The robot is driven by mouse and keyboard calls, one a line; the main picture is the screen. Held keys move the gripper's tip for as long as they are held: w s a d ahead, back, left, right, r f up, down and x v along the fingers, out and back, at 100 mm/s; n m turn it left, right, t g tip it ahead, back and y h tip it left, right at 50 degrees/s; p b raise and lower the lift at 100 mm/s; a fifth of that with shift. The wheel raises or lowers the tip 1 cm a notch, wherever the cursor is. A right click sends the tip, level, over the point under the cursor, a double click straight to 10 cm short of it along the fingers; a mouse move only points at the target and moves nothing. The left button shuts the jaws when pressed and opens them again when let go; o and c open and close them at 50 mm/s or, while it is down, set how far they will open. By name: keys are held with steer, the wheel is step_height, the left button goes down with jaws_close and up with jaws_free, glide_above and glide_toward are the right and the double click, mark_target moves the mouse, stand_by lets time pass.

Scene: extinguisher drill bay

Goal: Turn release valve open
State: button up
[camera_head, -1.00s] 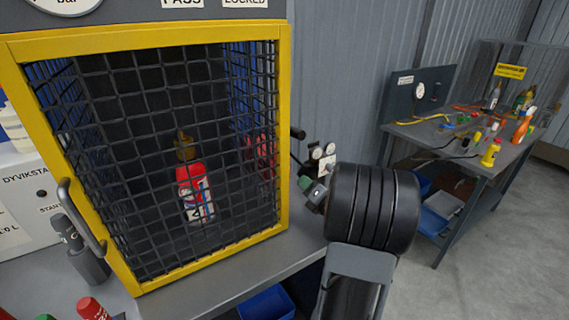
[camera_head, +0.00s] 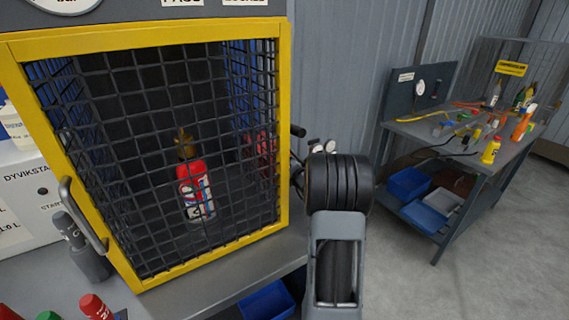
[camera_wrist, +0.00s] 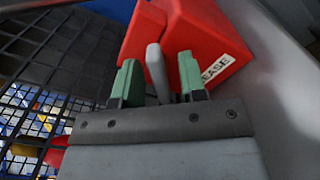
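The release valve (camera_wrist: 200,30) is a red body with a white label whose visible letters end in "EASE"; it fills the top of the wrist view. Its grey lever (camera_wrist: 156,68) stands between the two green fingertips of my gripper (camera_wrist: 157,78). The gripper is open, with a gap showing on each side of the lever. The lever's lower end is hidden by the gripper. In the head view my arm hides the gripper and the valve.
A yellow-framed mesh cage (camera_head: 284,130) with a red extinguisher (camera_head: 195,190) inside stands left of my arm. Small gauges (camera_head: 322,146) show just above the arm. A side table (camera_head: 455,140) with bottles and tools is at right. The floor at lower right is clear.

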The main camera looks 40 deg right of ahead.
steer(key=shift+w, duration=0.1)
steer(key=shift+c, duration=0.2)
jaws_close()
steer(key=n+b, duration=0.1)
steer(key=b, duration=0.2)
steer(key=shift+f+n, duration=0.3)
steer(key=shift+n, duration=0.1)
steer(key=shift+r+n+b, duration=0.1)
steer(key=shift+n+b, duration=0.7)
steer(key=shift+b, duration=0.2)
steer(key=shift+r+n, duration=0.2)
steer(key=shift+n, duration=0.1)
